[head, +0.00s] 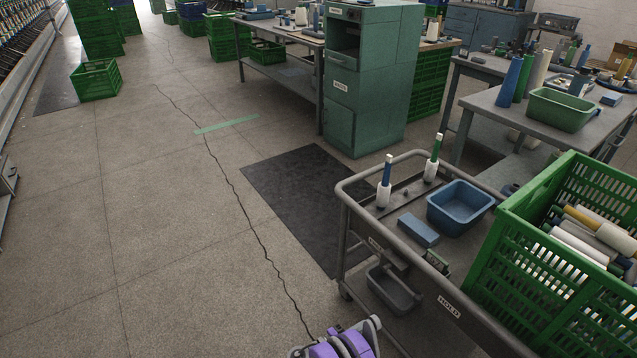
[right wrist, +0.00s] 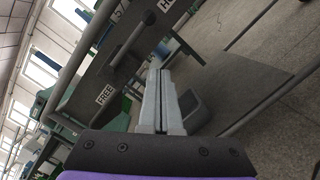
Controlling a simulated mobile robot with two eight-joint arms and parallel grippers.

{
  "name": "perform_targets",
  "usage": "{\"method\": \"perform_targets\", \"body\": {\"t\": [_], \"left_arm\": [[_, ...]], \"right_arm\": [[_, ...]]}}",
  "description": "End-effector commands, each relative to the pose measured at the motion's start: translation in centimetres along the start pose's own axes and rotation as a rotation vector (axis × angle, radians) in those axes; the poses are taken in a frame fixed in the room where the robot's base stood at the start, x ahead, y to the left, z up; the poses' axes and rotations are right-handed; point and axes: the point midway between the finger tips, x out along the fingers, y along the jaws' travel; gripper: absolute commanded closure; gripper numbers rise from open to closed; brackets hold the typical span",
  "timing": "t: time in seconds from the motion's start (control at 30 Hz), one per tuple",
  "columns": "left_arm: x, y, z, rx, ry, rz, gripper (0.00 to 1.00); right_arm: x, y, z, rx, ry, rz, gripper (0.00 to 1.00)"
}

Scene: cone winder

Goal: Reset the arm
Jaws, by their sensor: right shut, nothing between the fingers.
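My right gripper (right wrist: 160,75) shows in the right wrist view with its two grey fingers pressed together and nothing between them. It points toward the side of the grey cart (right wrist: 75,85) and looks apart from it, though the gap is hard to judge. In the head view a purple and grey part of my arm shows at the bottom edge, left of the cart (head: 345,235); the fingers do not show there. My left gripper is not in view.
The cart carries two yarn-wound tubes, a blue bin (head: 460,206), a blue block (head: 418,230) and a green crate (head: 510,235) of cones. A grey tray (head: 393,290) sits lower on it. A black mat (head: 290,195) lies behind.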

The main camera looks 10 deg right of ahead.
Motion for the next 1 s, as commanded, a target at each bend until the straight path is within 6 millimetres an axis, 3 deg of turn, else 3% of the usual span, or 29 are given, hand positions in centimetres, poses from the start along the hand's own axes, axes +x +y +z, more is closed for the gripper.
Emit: {"method": "perform_targets", "body": {"t": [0.17,0.27,0.47,0.73,1.0], "left_arm": [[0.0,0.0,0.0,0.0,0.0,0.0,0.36],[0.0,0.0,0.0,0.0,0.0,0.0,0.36],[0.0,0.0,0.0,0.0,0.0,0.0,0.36],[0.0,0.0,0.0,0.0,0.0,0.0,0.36],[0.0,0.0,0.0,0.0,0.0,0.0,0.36]], "right_arm": [[0.7,1.0,0.3,0.01,0.023,-0.037,1.0],[1.7,2.5,0.9,0.03,0.069,-0.108,1.0],[3.5,5.6,3.7,0.112,0.198,-0.326,1.0],[3.0,7.5,9.9,0.272,0.347,-0.633,1.0],[-0.7,7.2,17.3,0.481,0.458,-0.944,1.0]]}}
